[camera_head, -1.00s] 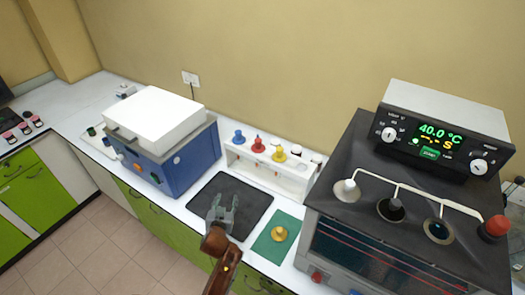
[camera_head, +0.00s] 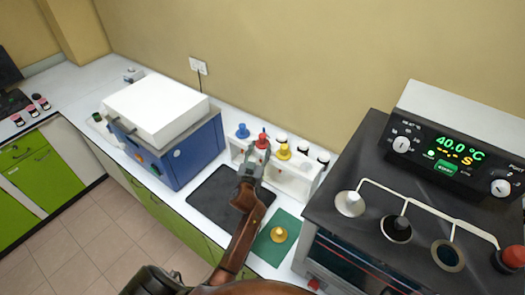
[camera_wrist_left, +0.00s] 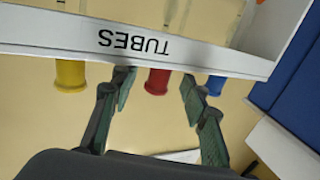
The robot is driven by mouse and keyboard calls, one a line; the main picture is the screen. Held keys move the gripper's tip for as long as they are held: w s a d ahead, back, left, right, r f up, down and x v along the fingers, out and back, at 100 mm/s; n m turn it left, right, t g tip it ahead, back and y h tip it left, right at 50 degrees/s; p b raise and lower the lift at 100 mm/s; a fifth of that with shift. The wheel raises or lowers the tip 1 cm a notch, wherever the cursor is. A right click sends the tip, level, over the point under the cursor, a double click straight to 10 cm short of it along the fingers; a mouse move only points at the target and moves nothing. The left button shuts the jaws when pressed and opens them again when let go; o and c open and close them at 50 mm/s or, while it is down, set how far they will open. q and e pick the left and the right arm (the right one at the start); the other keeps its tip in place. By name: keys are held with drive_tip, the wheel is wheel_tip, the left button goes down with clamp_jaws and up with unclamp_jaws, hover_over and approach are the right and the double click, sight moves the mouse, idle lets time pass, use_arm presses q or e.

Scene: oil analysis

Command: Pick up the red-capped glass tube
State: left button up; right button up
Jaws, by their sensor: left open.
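The red-capped glass tube (camera_head: 262,141) stands in the white rack at the back of the bench. In the left wrist view, which is upside down, its red cap (camera_wrist_left: 158,82) shows below the rack's edge marked TUBES; its glass is mostly hidden by the rack. My left gripper (camera_head: 255,165) is at the front of the rack, close to the red cap. In the wrist view its open fingers (camera_wrist_left: 157,94) appear on either side of the red cap, with gaps at both sides. I cannot tell how deep the cap lies between them. My right gripper is not in view.
A blue-capped tube (camera_head: 242,131) and a yellow-capped tube (camera_head: 284,152) flank the red one. The rack (camera_head: 300,187) stands between a blue-and-white machine (camera_head: 185,150) and a grey heating unit (camera_head: 390,230). A dark mat (camera_head: 210,197) is in front. A yellow stopper (camera_head: 278,234) lies on a green mat.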

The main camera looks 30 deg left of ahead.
sight(262, 143)
use_arm(q)
drive_tip(key=x, duration=0.4)
drive_tip(key=shift+w+a, duration=0.15)
drive_tip(key=shift+w, duration=0.15)
clamp_jaws()
idle(0.5)
